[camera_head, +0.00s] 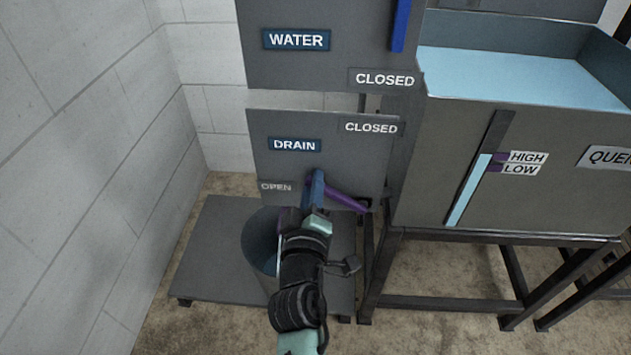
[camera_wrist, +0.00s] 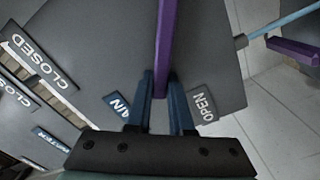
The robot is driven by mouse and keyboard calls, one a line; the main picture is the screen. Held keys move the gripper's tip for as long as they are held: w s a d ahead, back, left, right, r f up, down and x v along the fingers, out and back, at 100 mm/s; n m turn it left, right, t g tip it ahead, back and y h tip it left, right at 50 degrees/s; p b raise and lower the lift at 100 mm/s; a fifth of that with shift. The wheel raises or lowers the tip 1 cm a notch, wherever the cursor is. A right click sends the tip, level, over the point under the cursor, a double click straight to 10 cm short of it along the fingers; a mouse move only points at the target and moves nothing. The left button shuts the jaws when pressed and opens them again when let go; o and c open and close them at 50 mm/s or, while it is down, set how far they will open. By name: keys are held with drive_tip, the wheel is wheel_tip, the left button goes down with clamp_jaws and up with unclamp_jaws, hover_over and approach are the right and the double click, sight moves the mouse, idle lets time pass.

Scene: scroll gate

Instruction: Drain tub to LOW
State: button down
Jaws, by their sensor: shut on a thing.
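The grey drain panel (camera_head: 275,170) has CLOSED at its upper right and OPEN at its lower left. The purple drain lever (camera_head: 346,196) crosses its lower right part. My gripper (camera_head: 317,184) is shut on this lever, near the OPEN label side. In the wrist view, the lever (camera_wrist: 166,40) runs up between the blue fingers (camera_wrist: 161,85). The grey tub (camera_head: 420,160) holds pale blue water (camera_head: 520,75). Its slanted gauge (camera_head: 468,190) shows a blue column with its top about at the HIGH mark (camera_head: 527,157), above the LOW mark (camera_head: 520,169).
The WATER panel (camera_head: 300,65) with a blue lever (camera_head: 401,25) is above. A blue-grey bucket (camera_head: 258,242) stands on a low platform (camera_head: 215,225) below, partly hidden by my arm. A pale streak (camera_wrist: 285,22) shows near a purple piece (camera_wrist: 292,49). White walls are at left.

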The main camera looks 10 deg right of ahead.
drive_tip(key=c, duration=0.8)
unclamp_jaws()
drive_tip(key=v, duration=1.3)
